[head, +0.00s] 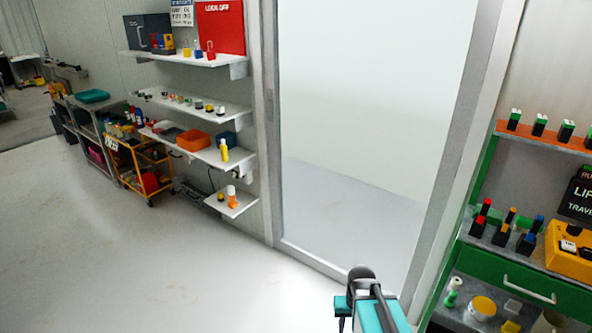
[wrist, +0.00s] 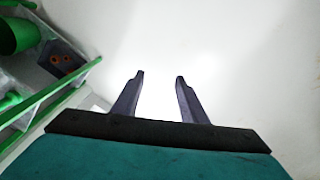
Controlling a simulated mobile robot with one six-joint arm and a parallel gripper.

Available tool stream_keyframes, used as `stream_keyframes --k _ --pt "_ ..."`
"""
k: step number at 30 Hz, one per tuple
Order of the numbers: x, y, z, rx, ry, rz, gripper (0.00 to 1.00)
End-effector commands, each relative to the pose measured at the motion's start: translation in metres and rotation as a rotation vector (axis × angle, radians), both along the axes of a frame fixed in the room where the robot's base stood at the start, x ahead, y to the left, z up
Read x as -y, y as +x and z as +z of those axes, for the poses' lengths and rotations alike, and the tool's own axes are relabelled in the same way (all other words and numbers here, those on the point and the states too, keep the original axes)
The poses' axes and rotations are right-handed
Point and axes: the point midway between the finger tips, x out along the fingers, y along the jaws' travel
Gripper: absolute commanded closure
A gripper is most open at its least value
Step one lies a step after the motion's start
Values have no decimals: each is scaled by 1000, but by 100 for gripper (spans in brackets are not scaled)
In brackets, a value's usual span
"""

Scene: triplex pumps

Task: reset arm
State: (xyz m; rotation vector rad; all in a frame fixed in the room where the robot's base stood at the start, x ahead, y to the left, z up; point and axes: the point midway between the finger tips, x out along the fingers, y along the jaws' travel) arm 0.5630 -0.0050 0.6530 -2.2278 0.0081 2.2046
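In the wrist view, my gripper (wrist: 160,78) is open, with its two dark fingers apart. Nothing is between the fingers, and pale floor or wall shows beyond them. In the head view, my teal and grey arm (head: 372,305) is at the bottom, right of centre, in front of the doorway's lower edge. The gripper's fingers cannot be made out there.
A green rack (head: 520,277) with a drawer and several small parts stands close on the right; green rails (wrist: 50,92) show in the wrist view. White shelves (head: 190,60) and an orange cart (head: 143,165) line the left wall. The floor (head: 130,265) at left is clear.

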Motion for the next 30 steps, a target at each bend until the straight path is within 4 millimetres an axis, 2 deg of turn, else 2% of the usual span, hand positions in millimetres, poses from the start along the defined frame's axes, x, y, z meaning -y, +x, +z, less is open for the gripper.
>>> stream_keyframes --k 2,8,14,30 --pt "-11 -10 -5 -7 -3 16 61" --pt "-7 -29 -30 -58 -2 11 61" --pt "-7 -58 -57 -122 -2 12 61" --pt "-7 -179 -145 -357 0 16 61"
